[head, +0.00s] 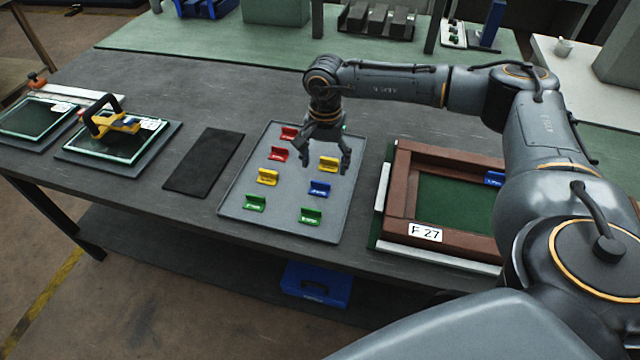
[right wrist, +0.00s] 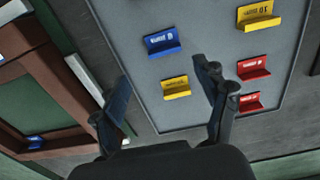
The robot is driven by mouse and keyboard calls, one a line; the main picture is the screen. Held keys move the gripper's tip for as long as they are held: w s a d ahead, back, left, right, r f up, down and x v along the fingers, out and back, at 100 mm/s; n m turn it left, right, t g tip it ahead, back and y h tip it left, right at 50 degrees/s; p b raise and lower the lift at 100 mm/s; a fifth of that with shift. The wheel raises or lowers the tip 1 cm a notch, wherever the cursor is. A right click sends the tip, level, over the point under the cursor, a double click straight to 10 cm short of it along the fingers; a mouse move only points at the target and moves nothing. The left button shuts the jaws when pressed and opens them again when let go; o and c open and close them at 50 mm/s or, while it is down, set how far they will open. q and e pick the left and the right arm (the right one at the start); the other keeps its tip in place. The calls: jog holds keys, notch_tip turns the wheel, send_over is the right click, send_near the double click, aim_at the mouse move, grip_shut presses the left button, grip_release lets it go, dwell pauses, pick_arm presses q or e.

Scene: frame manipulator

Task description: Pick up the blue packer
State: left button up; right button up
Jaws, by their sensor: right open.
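A blue packer (head: 319,188) lies on the grey tray (head: 285,226), in the right column between a yellow packer (head: 328,163) and a green packer (head: 310,215). My right gripper (head: 325,165) is open and empty above the tray, with its fingers pointing down. In the right wrist view the blue packer (right wrist: 162,42) lies ahead of the fingertips, and a yellow packer (right wrist: 176,87) shows between the open fingers (right wrist: 161,75). Another blue packer (head: 495,178) sits at the right inside the brown frame, partly hidden by my right arm. My left gripper is not in view.
Two red packers (head: 278,154), another yellow packer (head: 267,177) and another green packer (head: 255,202) form the tray's left column. The brown frame (head: 400,195) stands right of the tray. A black mat (head: 205,162) lies left, beside a glass panel (head: 100,142) with a yellow-black tool.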

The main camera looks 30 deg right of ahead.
aim_at(321, 182)
jog(key=shift+f, duration=0.4)
jog(key=f+p, duration=0.1)
jog(key=f, duration=0.1)
jog(key=a+f+p, duration=0.1)
jog(key=f, duration=0.1)
jog(key=shift+w+f, duration=0.15)
jog(key=shift+f, duration=0.55)
jog(key=shift+d, duration=0.1)
jog(key=shift+c, duration=0.4)
jog(key=c, duration=0.8)
